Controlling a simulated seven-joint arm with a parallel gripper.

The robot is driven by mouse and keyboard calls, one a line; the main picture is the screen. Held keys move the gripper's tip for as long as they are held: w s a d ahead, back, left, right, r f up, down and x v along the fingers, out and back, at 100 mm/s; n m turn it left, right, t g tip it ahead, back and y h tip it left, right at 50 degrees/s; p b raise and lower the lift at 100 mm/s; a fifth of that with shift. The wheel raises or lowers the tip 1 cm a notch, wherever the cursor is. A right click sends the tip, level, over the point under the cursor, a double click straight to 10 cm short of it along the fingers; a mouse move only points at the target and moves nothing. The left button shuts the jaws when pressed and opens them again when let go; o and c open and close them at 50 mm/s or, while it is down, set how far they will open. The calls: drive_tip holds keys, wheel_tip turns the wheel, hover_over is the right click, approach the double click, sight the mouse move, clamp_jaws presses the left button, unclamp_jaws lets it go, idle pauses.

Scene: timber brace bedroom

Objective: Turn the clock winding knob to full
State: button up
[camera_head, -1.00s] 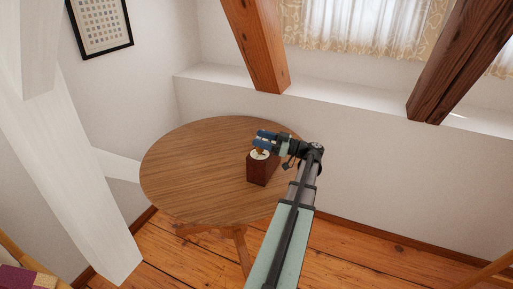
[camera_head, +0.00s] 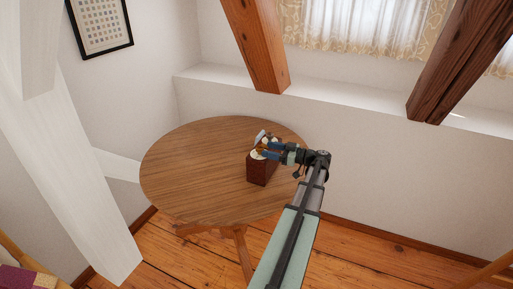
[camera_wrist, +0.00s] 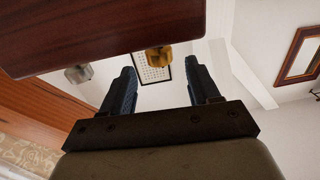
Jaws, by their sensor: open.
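The clock is a dark red-brown box (camera_head: 261,171) standing on the round wooden table, with a pale face partly showing at its top. A brass knob (camera_wrist: 158,58) projects from the box in the wrist view. A grey knob (camera_wrist: 78,74) sits off to its left, outside the fingers. My gripper (camera_wrist: 162,72) is open, its two blue fingers spread with the brass knob in line between their tips. No finger visibly touches the knob. In the head view my gripper (camera_head: 261,148) is at the top of the clock and hides part of it.
The round table (camera_head: 190,165) is otherwise bare, with free room left of the clock. A white wall ledge (camera_head: 350,105) and timber posts (camera_head: 256,50) stand behind. A white brace (camera_head: 65,150) stands at the left.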

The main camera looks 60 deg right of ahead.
sight(257, 146)
drive_tip(key=w, duration=0.6)
drive_tip(key=shift+w+a, duration=0.25)
drive_tip(key=shift+c, duration=0.4)
drive_tip(key=c, duration=0.9)
